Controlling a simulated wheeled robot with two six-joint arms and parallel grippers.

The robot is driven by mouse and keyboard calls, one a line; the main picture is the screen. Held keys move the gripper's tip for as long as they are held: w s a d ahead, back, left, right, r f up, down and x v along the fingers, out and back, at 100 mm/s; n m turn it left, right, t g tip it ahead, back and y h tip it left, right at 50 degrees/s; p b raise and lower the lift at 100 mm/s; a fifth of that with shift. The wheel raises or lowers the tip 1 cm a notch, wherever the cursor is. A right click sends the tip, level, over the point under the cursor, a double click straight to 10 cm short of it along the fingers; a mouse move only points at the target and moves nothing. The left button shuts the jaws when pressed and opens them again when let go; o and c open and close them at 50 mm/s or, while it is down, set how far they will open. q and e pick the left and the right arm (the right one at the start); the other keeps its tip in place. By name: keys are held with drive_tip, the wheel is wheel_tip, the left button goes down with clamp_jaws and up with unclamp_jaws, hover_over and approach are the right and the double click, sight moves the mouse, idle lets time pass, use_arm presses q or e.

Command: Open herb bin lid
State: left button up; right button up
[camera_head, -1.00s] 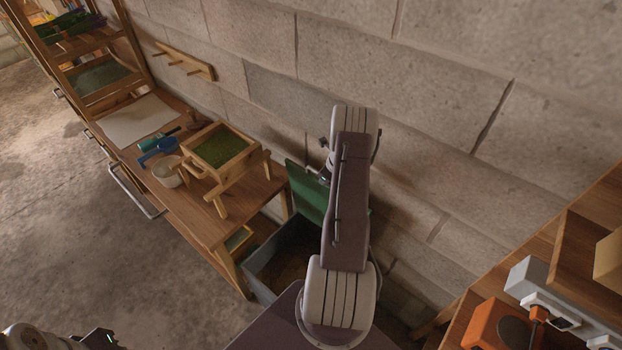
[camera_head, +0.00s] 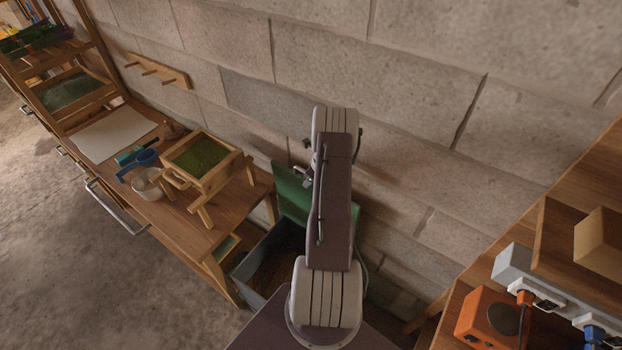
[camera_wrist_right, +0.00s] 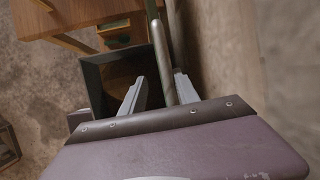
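The bin is open and brownish material shows inside. My right arm reaches over the bin and hides part of bin and lid. In the right wrist view my right gripper (camera_wrist_right: 158,92) has its fingers apart, above the open bin (camera_wrist_right: 93,82). My left gripper is out of view.
A shelf with an orange device (camera_head: 490,317) stands at right. The wall (camera_head: 420,110) is close behind the lid.

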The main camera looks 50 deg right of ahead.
drive_tip(key=b+v, duration=0.1)
drive_tip(key=v, duration=0.8)
drive_tip(key=shift+b, duration=0.4)
